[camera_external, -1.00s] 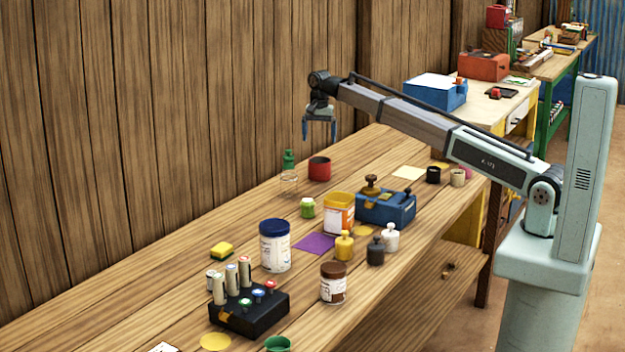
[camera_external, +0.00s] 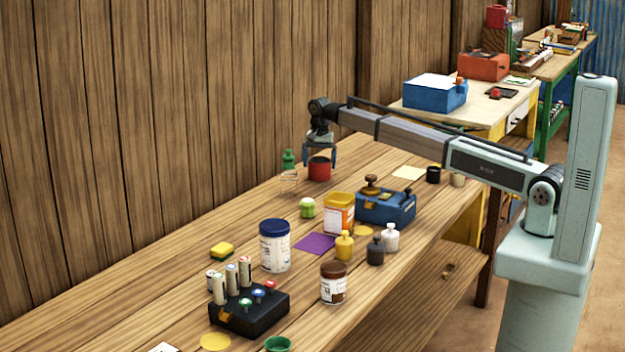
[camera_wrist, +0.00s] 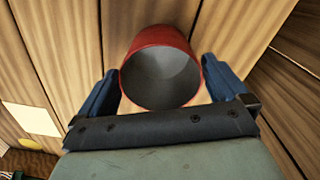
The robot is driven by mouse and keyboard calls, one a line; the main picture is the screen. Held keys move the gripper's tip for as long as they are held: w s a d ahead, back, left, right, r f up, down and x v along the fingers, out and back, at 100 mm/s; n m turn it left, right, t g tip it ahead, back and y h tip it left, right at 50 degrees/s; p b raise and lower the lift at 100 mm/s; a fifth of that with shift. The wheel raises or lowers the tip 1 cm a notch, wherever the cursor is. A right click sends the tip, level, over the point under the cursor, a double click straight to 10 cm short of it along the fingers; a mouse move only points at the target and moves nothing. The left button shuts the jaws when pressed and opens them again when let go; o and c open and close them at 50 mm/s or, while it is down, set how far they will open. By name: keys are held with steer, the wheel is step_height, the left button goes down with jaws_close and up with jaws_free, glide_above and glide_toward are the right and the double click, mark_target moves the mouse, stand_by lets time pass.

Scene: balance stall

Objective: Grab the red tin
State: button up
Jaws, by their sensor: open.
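The red tin (camera_external: 319,172) stands upright on the wooden table near the wall, towards the far end. In the wrist view the red tin (camera_wrist: 160,38) shows its open top and grey, empty inside. My gripper (camera_external: 320,164) is open with its fingers at the top of the tin. In the wrist view my gripper (camera_wrist: 161,90) has one blue finger on each side of the tin. The right finger is very close to the tin's rim; I cannot tell whether it touches.
A green-capped clear bottle (camera_external: 289,172) stands close to the tin's left. The wooden wall (camera_external: 240,110) rises behind.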

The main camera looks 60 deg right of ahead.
mark_target(320, 169)
step_height(320, 169, down, 4)
steer(key=shift+r, duration=0.15)
steer(key=c, duration=0.8)
steer(key=shift+c, duration=0.2)
steer(key=shift+r, duration=0.15)
